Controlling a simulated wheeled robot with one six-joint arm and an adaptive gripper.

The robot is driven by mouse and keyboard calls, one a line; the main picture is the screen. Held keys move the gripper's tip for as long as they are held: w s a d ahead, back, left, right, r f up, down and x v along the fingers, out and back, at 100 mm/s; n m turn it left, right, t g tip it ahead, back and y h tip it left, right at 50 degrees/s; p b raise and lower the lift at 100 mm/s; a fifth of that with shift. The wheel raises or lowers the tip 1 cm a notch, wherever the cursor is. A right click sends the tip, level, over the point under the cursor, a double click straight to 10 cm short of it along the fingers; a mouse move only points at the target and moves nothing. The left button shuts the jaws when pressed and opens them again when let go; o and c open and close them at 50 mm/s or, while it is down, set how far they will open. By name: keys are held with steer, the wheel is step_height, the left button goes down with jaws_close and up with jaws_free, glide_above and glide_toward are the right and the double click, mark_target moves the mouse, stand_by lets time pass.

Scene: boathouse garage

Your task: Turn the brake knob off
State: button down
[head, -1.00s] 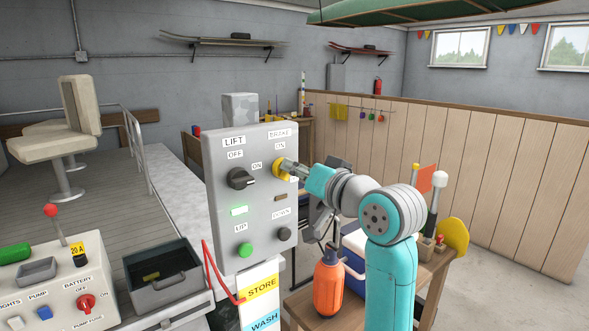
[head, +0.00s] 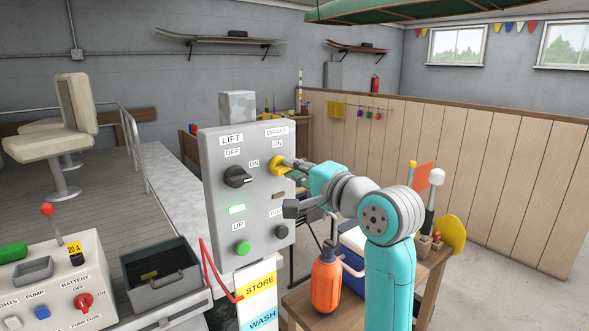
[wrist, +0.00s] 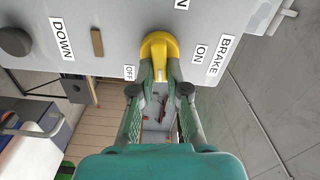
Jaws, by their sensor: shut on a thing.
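The brake knob is yellow. In the head view the knob (head: 275,163) sits at the upper right of the grey control panel (head: 219,165), just below its ON label. In the wrist view the knob (wrist: 157,44) has its ON label (wrist: 200,56) to the right and its OFF label (wrist: 129,72) to the lower left. Its bar points down the picture, between the two labels. My gripper (wrist: 160,78) has its two fingers shut on this bar, one on each side. In the head view my gripper (head: 295,166) reaches the knob from the right and partly hides the panel edge.
An orange jug (head: 327,283) stands on the wooden table below my arm.

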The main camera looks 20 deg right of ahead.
steer(key=shift+f+m, duration=0.15)
steer(key=shift+m, duration=0.65)
steer(key=c, duration=1.2)
jaws_free()
steer(key=shift+o, duration=0.2)
steer(key=v, duration=1.2)
